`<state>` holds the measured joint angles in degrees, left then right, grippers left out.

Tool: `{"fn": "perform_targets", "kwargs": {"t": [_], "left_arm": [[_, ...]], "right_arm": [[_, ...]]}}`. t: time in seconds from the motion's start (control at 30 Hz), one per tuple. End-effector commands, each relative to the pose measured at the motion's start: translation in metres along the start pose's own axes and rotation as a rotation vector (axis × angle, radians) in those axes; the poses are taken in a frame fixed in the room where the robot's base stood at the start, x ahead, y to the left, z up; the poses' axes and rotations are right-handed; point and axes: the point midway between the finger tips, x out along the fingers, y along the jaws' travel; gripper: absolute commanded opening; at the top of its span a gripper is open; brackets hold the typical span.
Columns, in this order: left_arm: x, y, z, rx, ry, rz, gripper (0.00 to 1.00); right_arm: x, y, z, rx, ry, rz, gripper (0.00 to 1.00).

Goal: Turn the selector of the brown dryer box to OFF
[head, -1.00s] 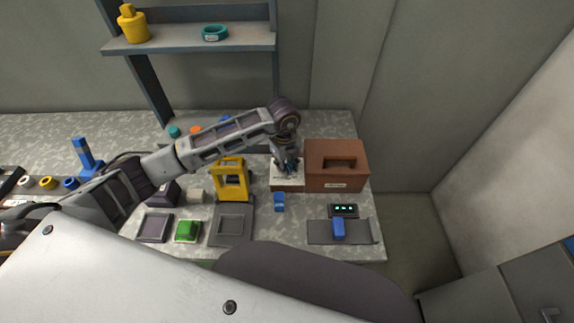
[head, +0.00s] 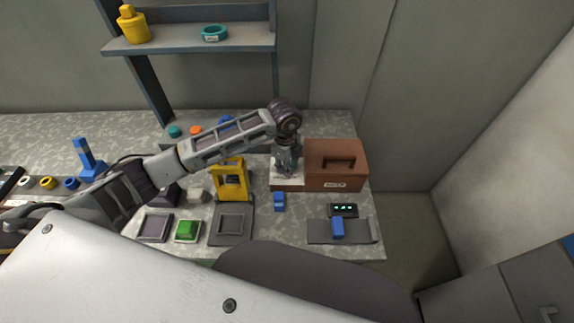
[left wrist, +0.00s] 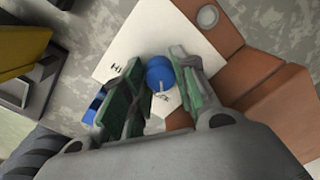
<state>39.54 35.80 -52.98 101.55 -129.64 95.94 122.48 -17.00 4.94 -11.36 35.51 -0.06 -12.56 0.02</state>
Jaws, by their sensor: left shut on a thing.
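The brown dryer box (head: 345,163) stands at the right end of the bench. A white panel (head: 287,186) sits at its left side. In the left wrist view the white panel (left wrist: 186,38) carries a round blue selector knob (left wrist: 159,72) with a pale pointer line. "HI" is legible on the panel; another label near the knob is partly hidden. My left gripper (head: 287,172) is over the panel, pointing down. In the left wrist view its green-padded fingers (left wrist: 158,86) are shut on the knob from both sides. My right gripper is not in view.
A yellow frame (head: 231,178) stands left of the panel. A small blue block (head: 279,201) lies in front of it. A dark plate (head: 360,232) with a blue block (head: 338,227) and a display (head: 343,210) with lit green marks are at front right.

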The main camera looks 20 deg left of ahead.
Motion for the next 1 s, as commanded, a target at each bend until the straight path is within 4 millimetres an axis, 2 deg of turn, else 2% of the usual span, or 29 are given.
{"fn": "perform_targets", "kwargs": {"t": [0.13, 0.17, 0.3, 0.73, 1.0], "left_arm": [[0.0, 0.0, 0.0, 0.001, 0.001, -0.001, 0.04], [0.0, 0.0, 0.0, 0.001, 0.001, -0.001, 0.32], [0.0, 0.0, 0.0, 0.001, 0.001, -0.001, 0.5], [-0.003, 0.0, 0.0, 0.002, 0.001, -0.001, 0.51], [-0.023, -0.001, 0.0, 0.001, 0.001, -0.002, 0.51]], "right_arm": [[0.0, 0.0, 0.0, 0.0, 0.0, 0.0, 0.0], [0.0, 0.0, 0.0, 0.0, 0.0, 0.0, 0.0], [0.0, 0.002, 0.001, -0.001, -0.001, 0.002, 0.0], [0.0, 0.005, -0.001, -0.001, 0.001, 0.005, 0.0], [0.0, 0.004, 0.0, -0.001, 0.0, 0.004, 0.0]]}}
